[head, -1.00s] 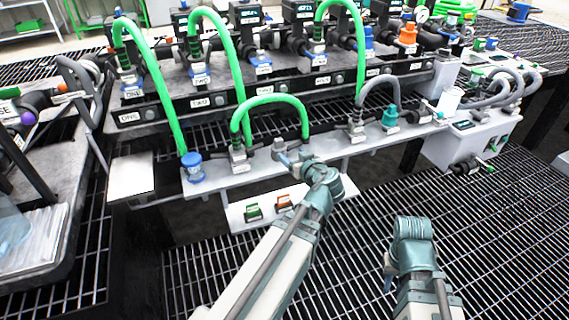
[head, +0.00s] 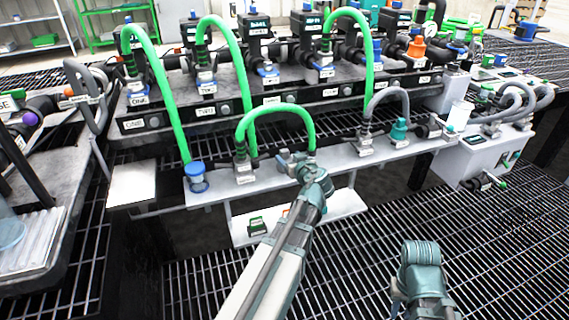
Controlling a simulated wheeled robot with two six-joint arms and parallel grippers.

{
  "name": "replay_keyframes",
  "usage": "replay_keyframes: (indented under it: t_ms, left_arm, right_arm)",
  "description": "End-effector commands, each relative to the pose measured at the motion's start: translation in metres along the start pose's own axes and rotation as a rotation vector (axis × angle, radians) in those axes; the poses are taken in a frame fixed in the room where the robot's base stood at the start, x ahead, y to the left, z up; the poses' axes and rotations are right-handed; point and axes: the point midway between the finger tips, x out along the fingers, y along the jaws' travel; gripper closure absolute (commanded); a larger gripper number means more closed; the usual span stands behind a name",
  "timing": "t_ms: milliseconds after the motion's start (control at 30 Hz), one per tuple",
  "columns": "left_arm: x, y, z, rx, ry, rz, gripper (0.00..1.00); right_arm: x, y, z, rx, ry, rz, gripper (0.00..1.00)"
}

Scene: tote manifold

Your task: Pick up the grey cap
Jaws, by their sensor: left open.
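My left gripper (head: 287,160) is open at the pale shelf in front of the manifold, by the right end of the short green hose loop (head: 275,108). A small grey shape shows at its fingertips. I cannot tell whether this is the grey cap or part of the fingers, and my wrist hides the shelf behind it. A blue cap (head: 196,178) stands at the shelf's left end, and a teal cap (head: 398,131) stands farther right. My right gripper (head: 397,290) is low at the right, away from the shelf. Its fingers are mostly hidden.
Tall green hoses (head: 160,95) arch from the manifold (head: 160,142) at the back. A grey hose (head: 381,93) loops right of my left gripper. A white box (head: 474,160) with grey hoses stands at the right. A lower ledge holds a green block (head: 257,226).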

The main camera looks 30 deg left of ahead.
Motion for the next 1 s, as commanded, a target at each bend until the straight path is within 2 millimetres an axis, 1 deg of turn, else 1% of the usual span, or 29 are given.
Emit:
replay_keyframes:
  t_ms: [133, 233, 367, 500, 567, 633, 800, 867, 1000]
  left_arm:
    - [0.001, 0.000, 0.000, 0.000, 0.000, 0.000, 0.28]
    - [0.007, 0.000, 0.000, 0.000, 0.000, -0.001, 0.28]
    - [0.023, 0.001, -0.001, 0.000, 0.001, -0.001, 0.28]
    - [0.045, 0.001, -0.001, -0.001, 0.000, -0.001, 0.28]
    - [0.051, 0.001, -0.001, 0.000, 0.000, 0.000, 0.28]
    - [0.053, 0.000, -0.001, 0.000, 0.000, 0.000, 0.28]
    - [0.052, -0.001, -0.002, 0.000, 0.000, 0.000, 0.28]
    - [0.052, 0.000, -0.002, 0.000, 0.000, 0.000, 0.36]
    - [0.052, 0.000, -0.002, 0.000, 0.000, 0.000, 0.62]
  right_arm:
    - [0.000, 0.000, 0.000, 0.000, 0.000, 0.000, 0.74]
    - [0.002, 0.000, 0.000, 0.000, 0.000, 0.000, 0.74]
    - [0.006, -0.001, 0.000, 0.000, 0.000, 0.000, 0.74]
    - [0.013, -0.001, -0.001, 0.000, 0.001, 0.000, 0.74]
    - [0.014, -0.001, -0.001, 0.000, 0.001, 0.000, 0.74]
    - [0.014, -0.001, -0.001, 0.000, 0.001, 0.000, 0.74]
    - [0.013, -0.001, -0.001, 0.000, 0.001, 0.000, 0.74]
    - [0.013, -0.001, -0.001, 0.000, 0.001, 0.000, 0.74]
    - [0.013, -0.001, -0.001, 0.000, 0.001, 0.000, 0.74]
